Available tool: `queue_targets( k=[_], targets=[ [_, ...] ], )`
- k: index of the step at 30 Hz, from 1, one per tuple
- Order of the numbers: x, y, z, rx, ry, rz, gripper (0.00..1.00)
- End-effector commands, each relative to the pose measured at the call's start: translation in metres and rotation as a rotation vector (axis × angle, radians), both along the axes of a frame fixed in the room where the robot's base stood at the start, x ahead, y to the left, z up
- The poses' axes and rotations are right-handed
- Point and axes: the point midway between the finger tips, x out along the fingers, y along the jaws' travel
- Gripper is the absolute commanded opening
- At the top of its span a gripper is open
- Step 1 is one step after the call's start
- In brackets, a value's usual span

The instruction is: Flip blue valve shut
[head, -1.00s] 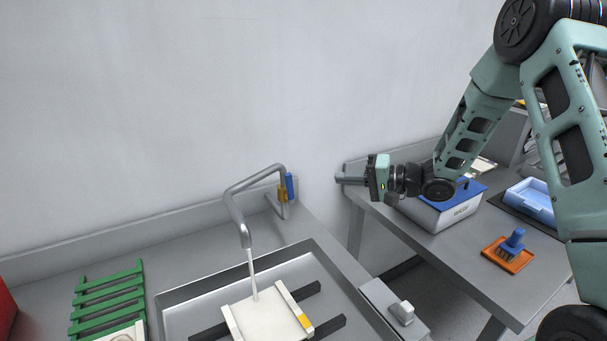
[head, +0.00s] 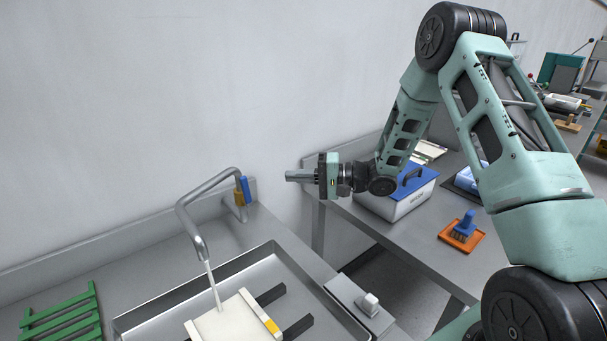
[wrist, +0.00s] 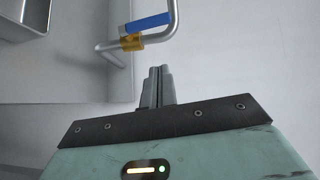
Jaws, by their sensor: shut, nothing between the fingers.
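The blue valve lever (head: 245,190) sits on a brass valve body (head: 239,199) on the upright of the grey faucet pipe (head: 207,183). In the wrist view the lever (wrist: 147,23) lies along the pipe, above the brass body (wrist: 132,42). White water runs from the spout (head: 214,286). My gripper (head: 287,176) is shut and empty, to the right of the valve and apart from it, its fingers pointing left. In the wrist view the shut fingertips (wrist: 160,70) are below and right of the valve.
A sink (head: 128,318) holds a white tray (head: 213,324) under the stream. A green rack (head: 62,316) is at left. On the right table are a white box with a blue lid (head: 412,203) and a blue brush (head: 465,222) on an orange tray. Space between gripper and valve looks clear.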

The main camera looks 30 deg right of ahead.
Motion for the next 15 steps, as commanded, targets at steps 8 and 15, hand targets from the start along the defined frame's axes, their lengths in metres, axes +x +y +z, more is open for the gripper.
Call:
queue_targets(
  k=[8, 15],
  targets=[
    [0.031, 0.049, -0.001, 0.001, 0.0, 0.003, 0.0],
    [0.024, 0.077, -0.005, 0.001, 0.0, 0.0, 0.0]
  ],
)
